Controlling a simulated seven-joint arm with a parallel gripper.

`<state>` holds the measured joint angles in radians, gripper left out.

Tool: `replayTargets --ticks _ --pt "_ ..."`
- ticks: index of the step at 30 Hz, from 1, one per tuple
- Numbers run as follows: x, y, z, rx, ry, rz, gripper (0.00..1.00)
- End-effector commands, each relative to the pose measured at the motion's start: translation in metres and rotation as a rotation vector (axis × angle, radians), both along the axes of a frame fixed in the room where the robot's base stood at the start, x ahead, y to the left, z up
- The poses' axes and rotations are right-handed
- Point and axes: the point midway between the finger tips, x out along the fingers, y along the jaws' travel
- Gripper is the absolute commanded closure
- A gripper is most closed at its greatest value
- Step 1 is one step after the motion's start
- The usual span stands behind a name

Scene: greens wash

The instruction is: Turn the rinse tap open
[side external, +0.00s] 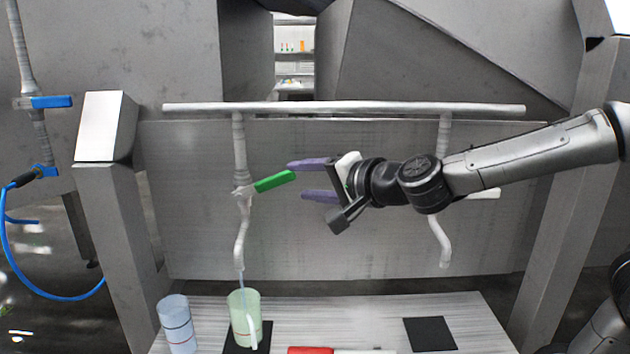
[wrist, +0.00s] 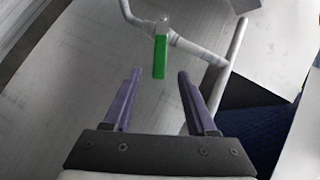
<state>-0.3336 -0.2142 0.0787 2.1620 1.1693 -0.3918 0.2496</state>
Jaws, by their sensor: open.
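The tap with a green lever handle (side external: 274,181) hangs from a pale horizontal pipe, left of my gripper. The lever points right and slightly up in the side view. A thin bluish line runs from its spout (side external: 240,254) into a pale green jug (side external: 240,302). My gripper (side external: 298,181) is open and empty, its purple fingers pointing at the lever's free end. In the wrist view the green lever (wrist: 160,57) lies ahead, lined up with the gap between the fingertips (wrist: 160,73). I cannot tell whether they touch it.
A second tap, its spout (side external: 440,245) visible, is partly hidden behind my arm. A bluish cup (side external: 177,325) stands left of the jug. A dark pad (side external: 430,334) lies bare at right. A blue-handled valve (side external: 52,102) and blue hose (side external: 50,293) are far left.

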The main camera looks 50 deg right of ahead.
Motion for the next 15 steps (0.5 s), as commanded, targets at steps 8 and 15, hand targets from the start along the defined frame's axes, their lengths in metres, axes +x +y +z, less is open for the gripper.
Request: replayTargets --ticks 8,15 --pt "-0.020 0.001 0.006 0.000 0.000 -0.001 0.43" --pt "-0.021 0.001 0.006 0.000 0.000 -0.001 0.43"
